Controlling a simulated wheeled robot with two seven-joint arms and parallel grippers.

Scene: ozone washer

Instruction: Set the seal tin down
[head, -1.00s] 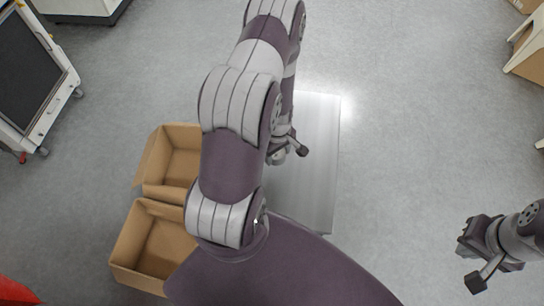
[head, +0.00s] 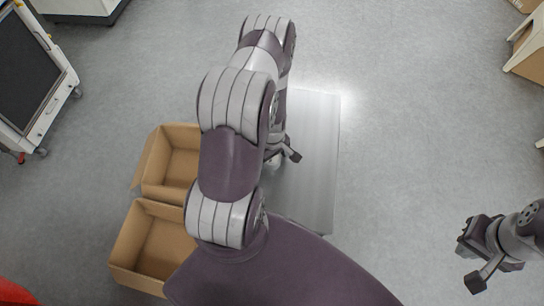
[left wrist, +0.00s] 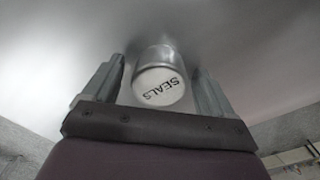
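The seal tin (left wrist: 159,78) is a small silvery cylinder with a white end marked SEALS facing the left wrist camera. It sits between the two fingers of my left gripper (left wrist: 160,85), with a narrow gap on each side, so the gripper looks open around it. A smooth grey surface lies behind the tin; I cannot tell whether the tin touches it. In the head view my left gripper (head: 285,153) is partly hidden by my arm above the metal table (head: 314,165), and I cannot make out the tin there. My right gripper (head: 470,260) is open and empty at the right.
Two open cardboard boxes, a rear one (head: 172,160) and a front one (head: 150,245), stand left of the table. A wheeled rack (head: 30,75) is at the far left. The table's right part is bare, and grey floor (head: 410,130) is clear beyond it.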

